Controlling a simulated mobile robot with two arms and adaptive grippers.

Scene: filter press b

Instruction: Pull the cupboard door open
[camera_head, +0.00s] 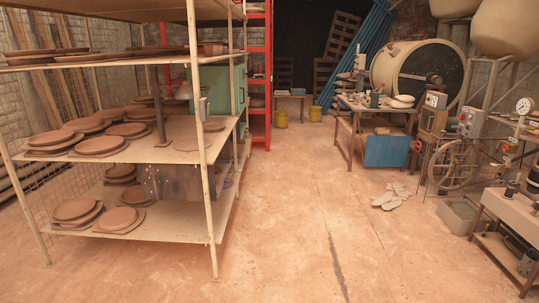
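No cupboard can be told with certainty in the head view. A green box-shaped cabinet (215,88) shows behind the posts of the shelving rack on the left. A grey fitting on the rack partly covers it, and I cannot tell whether it has a door or whether that is open. A blue panel (386,151) hangs or stands at the front of a workbench on the right; I cannot tell if it is a door. Neither of my grippers is in view.
A metal rack (170,228) with several brown round plates fills the left. Its posts reach the floor. The workbench (372,106), machinery and a small table (515,215) stand on the right. Pale flat pieces (390,197) lie on the floor. The middle floor (300,200) is clear.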

